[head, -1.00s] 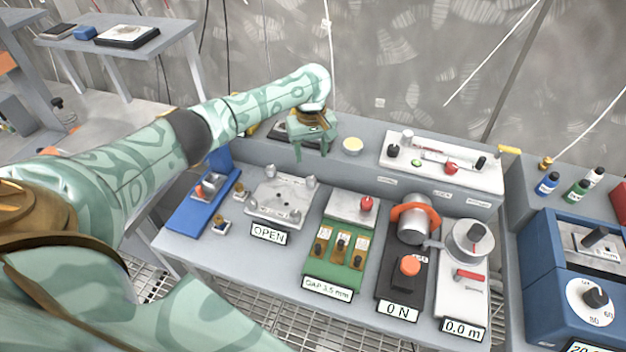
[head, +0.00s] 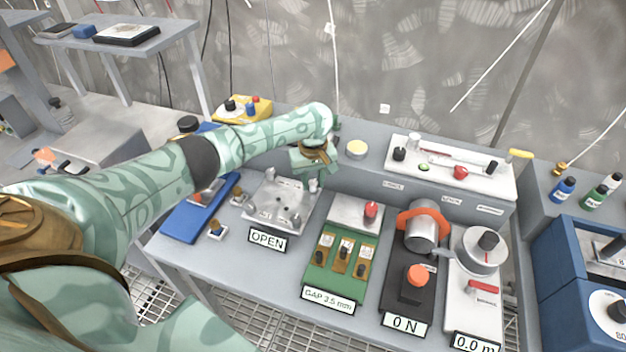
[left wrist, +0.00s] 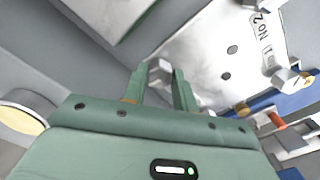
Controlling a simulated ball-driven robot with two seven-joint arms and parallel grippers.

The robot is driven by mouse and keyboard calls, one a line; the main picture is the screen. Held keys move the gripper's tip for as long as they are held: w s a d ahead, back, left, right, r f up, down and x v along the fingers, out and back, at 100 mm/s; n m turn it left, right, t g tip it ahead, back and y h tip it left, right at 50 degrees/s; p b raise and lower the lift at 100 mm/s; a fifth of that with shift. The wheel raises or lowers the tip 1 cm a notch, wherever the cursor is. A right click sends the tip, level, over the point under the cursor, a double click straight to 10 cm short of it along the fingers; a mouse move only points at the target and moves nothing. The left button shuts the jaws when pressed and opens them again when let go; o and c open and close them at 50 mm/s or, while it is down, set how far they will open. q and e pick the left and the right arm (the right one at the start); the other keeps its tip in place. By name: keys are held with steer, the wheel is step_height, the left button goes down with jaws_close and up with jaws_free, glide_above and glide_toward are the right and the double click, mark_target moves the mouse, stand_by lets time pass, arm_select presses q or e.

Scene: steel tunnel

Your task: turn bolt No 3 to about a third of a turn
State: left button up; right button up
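The steel plate (head: 277,204) lies on the bench behind the OPEN sign (head: 267,240), with a bolt near each corner. My left gripper (head: 314,178) is over its back right corner, pointing down at the bolt (head: 313,186) there. In the left wrist view the two fingers (left wrist: 160,75) are apart, with a pale bolt head between or just beyond them; I cannot tell whether they touch it. Another bolt (left wrist: 286,78) stands at the right, near a "No 2" label (left wrist: 262,27). No "No 3" label is readable. My right gripper is out of view.
A green gap block (head: 335,262) stands right of the plate, then a black 0 N unit (head: 407,285) and a white dial unit (head: 480,270). A blue tray (head: 190,220) lies left. A raised shelf with a pale yellow disc (head: 357,149) runs behind.

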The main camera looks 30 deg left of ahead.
arm_select(q)
steer(key=shift+r+p, duration=0.1)
steer(key=shift+p, duration=0.4)
steer(key=m+p, duration=0.1)
steer(key=p, duration=0.1)
steer(key=m+p, duration=0.1)
steer(key=p, duration=0.1)
steer(key=shift+d+r+m, duration=0.15)
steer(key=shift+r+m, duration=0.05)
steer(key=shift+m, duration=0.1)
steer(key=shift+f+m+p, duration=0.2)
steer(key=shift+m+p, duration=0.55)
steer(key=shift+m, duration=0.15)
steer(key=m, duration=0.3)
steer(key=shift+f+m, duration=0.15)
steer(key=shift+m, duration=0.15)
steer(key=m, duration=1)
steer(key=shift+w, duration=0.1)
steer(key=shift+m, duration=2.2)
steer(key=o, duration=1)
